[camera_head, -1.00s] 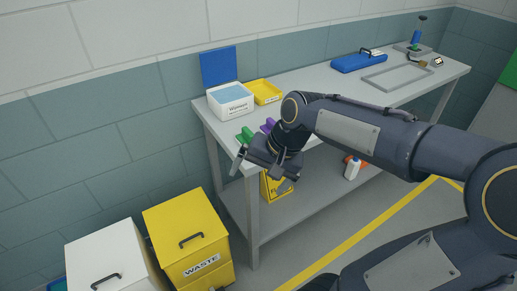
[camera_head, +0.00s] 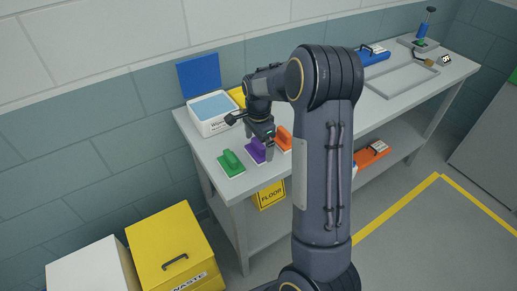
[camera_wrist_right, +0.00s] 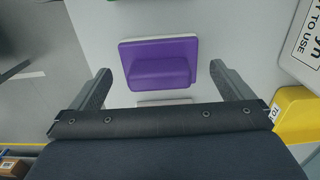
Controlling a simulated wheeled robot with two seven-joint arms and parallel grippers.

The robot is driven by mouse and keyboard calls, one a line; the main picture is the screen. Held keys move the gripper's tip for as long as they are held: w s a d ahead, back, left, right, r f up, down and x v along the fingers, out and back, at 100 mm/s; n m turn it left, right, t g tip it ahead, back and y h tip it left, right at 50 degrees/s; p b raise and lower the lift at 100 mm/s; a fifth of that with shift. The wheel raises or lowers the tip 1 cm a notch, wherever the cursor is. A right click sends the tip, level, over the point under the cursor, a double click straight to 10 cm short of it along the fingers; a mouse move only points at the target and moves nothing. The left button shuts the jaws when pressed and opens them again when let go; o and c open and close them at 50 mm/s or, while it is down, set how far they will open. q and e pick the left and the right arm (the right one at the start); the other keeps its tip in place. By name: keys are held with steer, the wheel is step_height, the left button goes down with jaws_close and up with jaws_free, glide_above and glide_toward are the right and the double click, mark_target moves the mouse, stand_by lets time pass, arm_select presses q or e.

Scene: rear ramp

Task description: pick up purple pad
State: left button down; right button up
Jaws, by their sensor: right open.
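The purple pad (camera_head: 255,152) lies on the grey bench between a green pad (camera_head: 231,163) and an orange pad (camera_head: 284,138). In the right wrist view the purple pad (camera_wrist_right: 160,62) has a pale edge and a raised purple grip. My right gripper (camera_head: 261,146) is open and empty, pointing down over the purple pad and partly covering it in the head view. In the wrist view its two fingers (camera_wrist_right: 160,72) stand on either side of the pad, apart from it. Height above the pad is hard to tell. My left gripper is not in view.
A white box with a blue lid (camera_head: 208,125) and a yellow tray (camera_head: 237,96) stand behind the pads. A blue case (camera_head: 375,57) and a grey frame (camera_head: 403,80) are farther right. A yellow waste bin (camera_head: 172,242) stands left of the bench (camera_head: 236,191).

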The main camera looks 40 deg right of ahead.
steer(key=shift+f, duration=0.95)
steer(key=c, duration=0.9)
steer(key=shift+r, duration=0.1)
steer(key=shift+r, duration=0.55)
steer(key=s+a+r+b, duration=0.1)
steer(key=s+a+r, duration=0.2)
steer(key=r, duration=0.1)
steer(key=s+a+r+b, duration=0.1)
steer(key=s+a+r, duration=0.2)
steer(key=a+r, duration=0.1)
steer(key=s+a+r, duration=0.3)
steer(key=shift+s+a+r+b, duration=0.15)
steer(key=shift+s+r+b, duration=0.2)
steer(key=shift+r+b, duration=0.05)
